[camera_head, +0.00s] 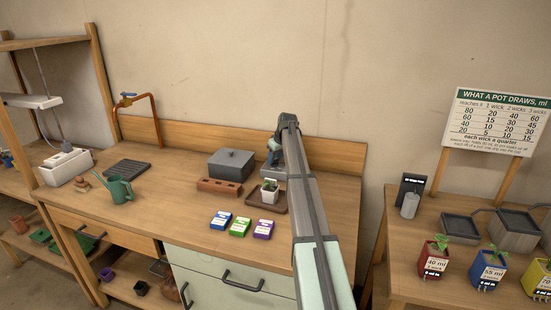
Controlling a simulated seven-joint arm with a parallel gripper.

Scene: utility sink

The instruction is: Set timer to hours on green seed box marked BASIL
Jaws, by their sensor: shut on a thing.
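The green seed box (240,227) lies on the wooden bench between a blue seed box (220,220) and a purple one (263,229). Their printing is too small to read here. My arm reaches across the bench from the lower right to near the backboard. My gripper (273,158) is at its far end, low over the back of the bench, and is mostly covered by my own wrist. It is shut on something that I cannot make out. A grey block partly shows behind the arm there; I cannot tell whether it is the timer.
A small potted plant (269,187) stands on a brown tray (281,205) close left of my arm. A grey lidded box (231,163) and a brick (220,187) are beside it. A green watering can (118,190) stands left. The bench's left front is clear.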

